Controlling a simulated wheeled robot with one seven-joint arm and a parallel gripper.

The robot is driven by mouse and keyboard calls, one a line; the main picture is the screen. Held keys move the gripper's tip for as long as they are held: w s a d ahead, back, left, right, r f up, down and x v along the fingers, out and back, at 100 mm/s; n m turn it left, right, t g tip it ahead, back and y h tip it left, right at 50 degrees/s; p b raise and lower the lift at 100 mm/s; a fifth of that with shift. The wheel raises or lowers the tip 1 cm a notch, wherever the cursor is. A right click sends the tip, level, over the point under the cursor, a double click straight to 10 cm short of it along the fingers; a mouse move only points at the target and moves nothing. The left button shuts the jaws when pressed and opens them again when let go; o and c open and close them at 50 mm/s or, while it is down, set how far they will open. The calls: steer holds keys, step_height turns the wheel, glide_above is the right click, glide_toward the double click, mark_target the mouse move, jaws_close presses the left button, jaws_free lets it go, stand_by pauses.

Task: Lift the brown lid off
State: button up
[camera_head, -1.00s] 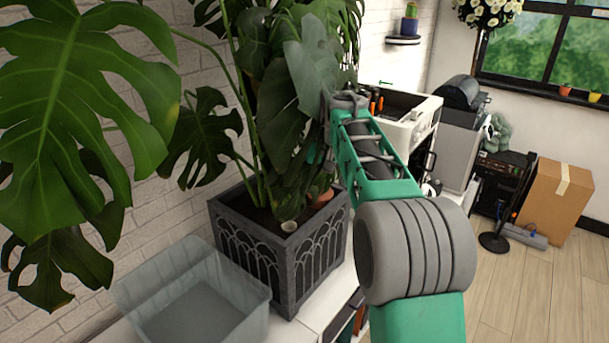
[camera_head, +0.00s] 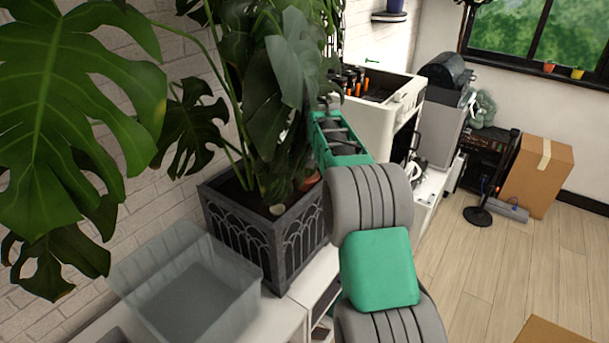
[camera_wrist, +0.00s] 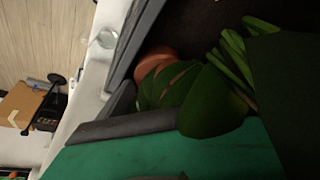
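I cannot pick out a brown lid in either view. My arm, green and grey, reaches forward beside the dark planter (camera_head: 270,240), and its far end lies among the plant's leaves. My gripper is mostly hidden there in the head view. In the wrist view, a green surface and a grey bar, seemingly part of my gripper (camera_wrist: 120,126), cross the bottom close to the planter and green leaves. The fingertips do not show clearly, and nothing held can be seen. A small reddish-brown pot (camera_head: 309,181) sits in the planter; it also shows in the wrist view (camera_wrist: 155,62).
Large leaves (camera_head: 75,100) crowd the left. A clear, empty bin (camera_head: 185,295) stands in front of the planter on a white cabinet. A white open-topped machine (camera_head: 388,118) stands behind my arm. A cardboard box (camera_head: 530,180) is on the floor, which is open at right.

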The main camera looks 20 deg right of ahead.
steer(key=c, duration=0.9)
steer(key=shift+c, duration=0.2)
